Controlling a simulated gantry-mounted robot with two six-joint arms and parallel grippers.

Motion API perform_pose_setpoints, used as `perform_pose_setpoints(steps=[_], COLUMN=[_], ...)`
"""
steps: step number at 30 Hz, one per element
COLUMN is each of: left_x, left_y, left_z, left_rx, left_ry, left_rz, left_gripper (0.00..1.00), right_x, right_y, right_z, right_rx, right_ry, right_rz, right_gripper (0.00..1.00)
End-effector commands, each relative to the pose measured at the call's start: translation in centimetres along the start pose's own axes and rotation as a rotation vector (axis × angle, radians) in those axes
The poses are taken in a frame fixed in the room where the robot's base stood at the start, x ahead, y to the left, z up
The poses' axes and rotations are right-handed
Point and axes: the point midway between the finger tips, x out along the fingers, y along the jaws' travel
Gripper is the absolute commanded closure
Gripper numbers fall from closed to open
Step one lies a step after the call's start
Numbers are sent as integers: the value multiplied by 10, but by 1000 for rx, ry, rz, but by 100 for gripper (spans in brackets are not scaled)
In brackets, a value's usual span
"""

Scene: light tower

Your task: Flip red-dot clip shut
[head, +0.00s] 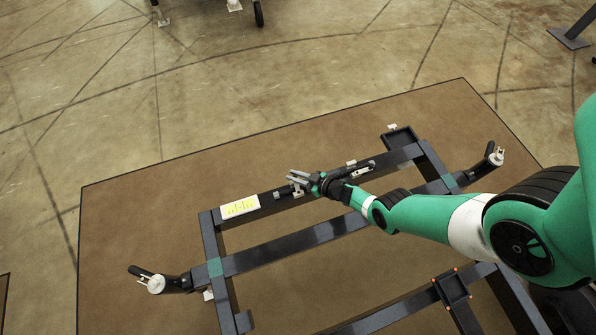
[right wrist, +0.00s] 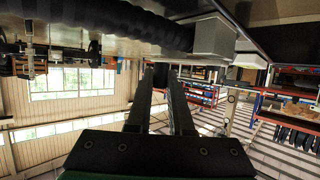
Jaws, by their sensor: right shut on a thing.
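My right gripper (head: 294,180) reaches in from the right to the far beam of the dark frame (head: 300,235). Its fingers are closed down at a small pale clip (head: 298,191) on that beam, with a narrow gap between them. In the right wrist view the two fingers (right wrist: 160,72) point up towards a dark ribbed tube (right wrist: 120,18). What lies between the fingertips is hard to make out there. No red dot is readable on the clip. Another pale clip (head: 351,164) sits farther right along the beam. My left gripper is out of view.
A white panel with yellow-green marks (head: 240,206) lies on the beam at left. Black-ended fittings stick out at the left (head: 150,280) and right (head: 490,160). A small black tray (head: 402,138) is behind; an orange-cornered one (head: 452,288) is in front. Brown mat surrounds the frame.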

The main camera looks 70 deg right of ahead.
Motion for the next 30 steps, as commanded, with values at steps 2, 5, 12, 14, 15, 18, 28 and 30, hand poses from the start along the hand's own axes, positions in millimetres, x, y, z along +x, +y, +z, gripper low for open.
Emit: perform_pose_setpoints(steps=[2,5,12,14,15,18,28,30], left_x=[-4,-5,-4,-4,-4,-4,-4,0], left_y=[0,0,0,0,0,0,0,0], left_z=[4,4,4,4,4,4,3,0], left_rx=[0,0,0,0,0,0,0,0], left_ry=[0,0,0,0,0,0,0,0], left_rz=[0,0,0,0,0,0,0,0], left_gripper=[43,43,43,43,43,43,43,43], right_x=[4,4,3,3,3,3,2,-2], right_y=[0,-3,-4,-4,-5,-5,-4,-4], right_z=[0,-1,-2,-2,-2,-2,-2,-3], right_rx=[-21,-36,-39,-39,-39,-39,-39,-38], right_ry=[4,2,1,1,1,1,0,0], right_rz=[-48,-86,-96,-96,-96,-96,-95,-94], right_gripper=[100,100,100,100,75,57,50,50])
